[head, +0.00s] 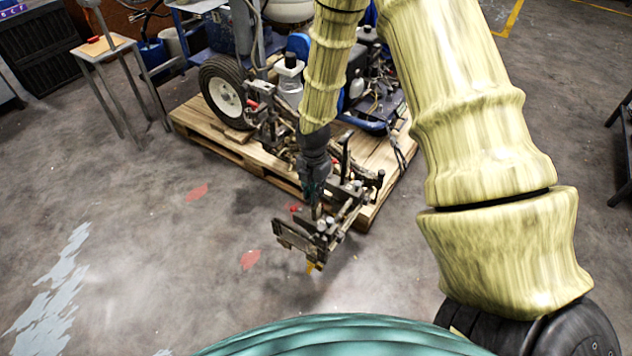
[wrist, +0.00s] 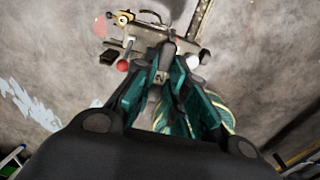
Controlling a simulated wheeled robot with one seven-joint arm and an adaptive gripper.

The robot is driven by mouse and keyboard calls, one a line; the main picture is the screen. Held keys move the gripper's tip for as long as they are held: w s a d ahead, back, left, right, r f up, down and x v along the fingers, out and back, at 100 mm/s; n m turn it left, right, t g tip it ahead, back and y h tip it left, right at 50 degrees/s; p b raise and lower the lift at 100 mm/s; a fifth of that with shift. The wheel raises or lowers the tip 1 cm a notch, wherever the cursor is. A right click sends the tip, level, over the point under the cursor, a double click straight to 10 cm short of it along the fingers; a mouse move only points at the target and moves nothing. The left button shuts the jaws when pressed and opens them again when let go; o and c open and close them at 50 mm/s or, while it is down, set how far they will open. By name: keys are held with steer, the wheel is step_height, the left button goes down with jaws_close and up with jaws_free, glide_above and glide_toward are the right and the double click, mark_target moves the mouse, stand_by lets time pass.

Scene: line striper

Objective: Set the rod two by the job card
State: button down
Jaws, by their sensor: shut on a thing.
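The line striper (head: 225,95) stands on a wooden pallet, with a metal bracket assembly (head: 300,240) reaching out past the pallet's front edge. My gripper (head: 316,200) points down at this assembly and is shut on a small metal part of it. In the wrist view, the teal fingers of my gripper (wrist: 163,78) close on a grey metal part (wrist: 167,54) between a red knob (wrist: 122,65) and a white knob (wrist: 193,61). My fingers hide most of the held part, and I cannot tell which rod it is. I cannot make out a readable job card.
The pallet (head: 225,145) lies under the machine. A small table (head: 102,46) stands at the upper left, and a dark shelf edge (head: 622,150) is at the right. Red patches (head: 250,259) and pale paint mark the floor. The floor left of the bracket is clear.

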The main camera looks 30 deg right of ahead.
steer(key=shift+f, duration=0.2)
steer(key=c, duration=1.4)
jaws_free()
steer(key=shift+w+f, duration=0.15)
steer(key=shift+c, duration=0.2)
steer(key=shift+r, duration=0.2)
step_height(320, 180, up, 12)
steer(key=shift+f, duration=0.1)
